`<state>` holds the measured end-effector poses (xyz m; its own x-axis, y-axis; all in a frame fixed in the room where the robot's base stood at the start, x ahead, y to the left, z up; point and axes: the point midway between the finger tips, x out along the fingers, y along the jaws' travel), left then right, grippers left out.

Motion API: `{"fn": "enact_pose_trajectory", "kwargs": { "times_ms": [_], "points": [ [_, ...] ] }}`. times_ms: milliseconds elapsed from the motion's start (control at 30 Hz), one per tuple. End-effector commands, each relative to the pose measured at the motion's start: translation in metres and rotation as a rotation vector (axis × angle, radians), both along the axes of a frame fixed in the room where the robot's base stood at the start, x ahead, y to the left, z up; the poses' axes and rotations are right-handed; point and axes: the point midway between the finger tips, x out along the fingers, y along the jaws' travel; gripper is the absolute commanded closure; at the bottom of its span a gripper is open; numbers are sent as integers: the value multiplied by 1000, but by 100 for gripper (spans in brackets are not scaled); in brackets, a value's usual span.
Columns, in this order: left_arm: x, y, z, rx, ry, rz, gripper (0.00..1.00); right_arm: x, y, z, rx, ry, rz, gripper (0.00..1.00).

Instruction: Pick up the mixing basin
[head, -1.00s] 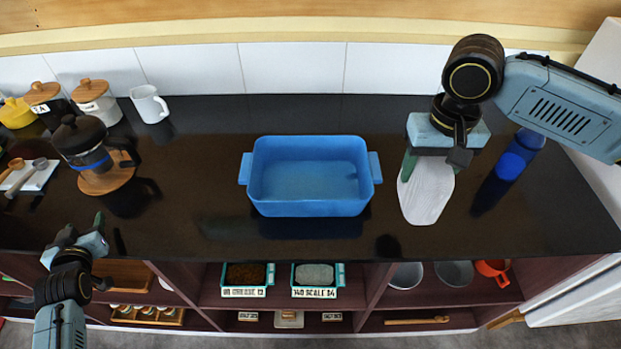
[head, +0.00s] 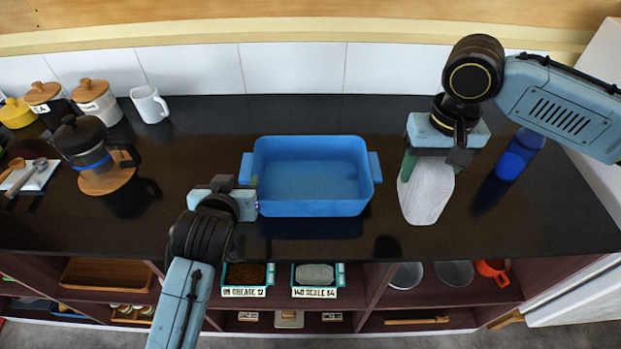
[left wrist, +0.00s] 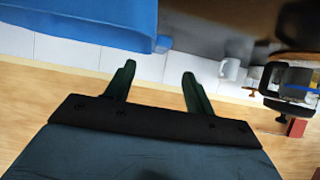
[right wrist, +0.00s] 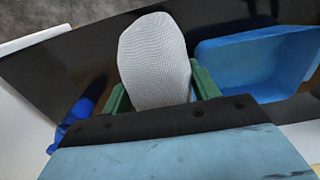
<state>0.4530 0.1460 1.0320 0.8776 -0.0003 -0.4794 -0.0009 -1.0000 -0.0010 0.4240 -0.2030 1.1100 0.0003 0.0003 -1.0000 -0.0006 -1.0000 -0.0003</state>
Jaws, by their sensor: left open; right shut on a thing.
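The mixing basin is a blue rectangular tub (head: 310,208) with a small handle at each end, standing upright on the black counter. It also shows at the top left of the left wrist view (left wrist: 85,18) and at the right of the right wrist view (right wrist: 250,75). My left gripper (head: 250,190) is at the basin's left end, close to the handle; its fingers (left wrist: 160,82) are apart with nothing between them. Whether it touches the basin I cannot tell. My right gripper (right wrist: 158,92) is shut on a whitish cloth-like thing (right wrist: 155,60), right of the basin (head: 428,190).
A blue bottle (head: 517,155) stands at the right. A French press (head: 85,150), canisters (head: 97,100) and a white mug (head: 149,104) stand at the left. Shelves below the counter hold labelled trays (head: 245,275) and bowls (head: 455,272). The counter behind the basin is clear.

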Motion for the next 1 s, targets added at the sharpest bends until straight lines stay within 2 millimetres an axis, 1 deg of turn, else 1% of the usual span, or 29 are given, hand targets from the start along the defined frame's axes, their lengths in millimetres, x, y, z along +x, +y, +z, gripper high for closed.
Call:
{"fn": "enact_pose_trajectory", "kwargs": {
  "times_ms": [33, 100, 233, 300, 533, 800, 900, 1000],
  "points": [
    [9, 1, -4, 2, 0, 1, 46, 0, 0, 0, 0, -1, 0, 58],
    [20, 0, -10, 1, 0, 0, 46, 0, 0, 0, 0, 0, 0, 58],
    [36, 0, -19, 1, 0, 0, 46, 0, 0, 0, 0, 0, 0, 58],
    [42, 1, -23, 0, 0, 0, 46, 0, 0, 0, 0, 0, 0, 58],
    [54, 0, -29, 0, 0, 1, 46, 0, 0, 0, 0, 0, 0, 58],
    [85, -2, -45, 1, 0, 0, 46, 0, 0, 0, 0, -1, 0, 58],
    [92, -2, -48, 0, -1, 1, 46, 0, 0, 0, 0, 0, 0, 58],
    [94, -2, -50, 0, 0, 1, 46, 0, 0, 0, 0, -1, 0, 58]
  ]
}}
